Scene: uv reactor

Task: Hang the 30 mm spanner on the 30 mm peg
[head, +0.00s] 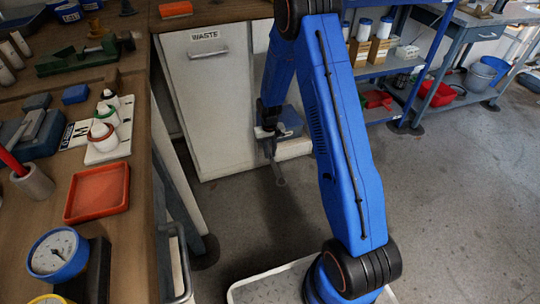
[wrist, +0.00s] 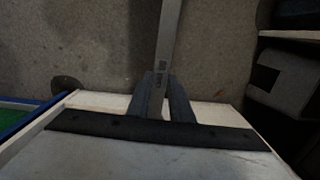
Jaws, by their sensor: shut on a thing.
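My gripper (head: 268,133) is out over the floor in front of the white waste cabinet, at the end of my blue arm. It is shut on a grey metal spanner (head: 274,165), which hangs down below the fingers in the head view. In the wrist view the spanner's flat shank (wrist: 170,35) runs up from between the two dark fingertips (wrist: 164,88) to the top edge. Small dark marking shows on the shank, too small to read. The spanner's far end is out of the wrist view. I cannot make out a 30 mm peg in either view.
The waste cabinet (head: 212,105) stands behind my gripper. A wooden bench (head: 130,185) at left holds a red tray (head: 98,192), a dial gauge (head: 58,252) and bottles. A blue shelf rack (head: 375,68) stands at back right. The floor (head: 460,200) at right is clear.

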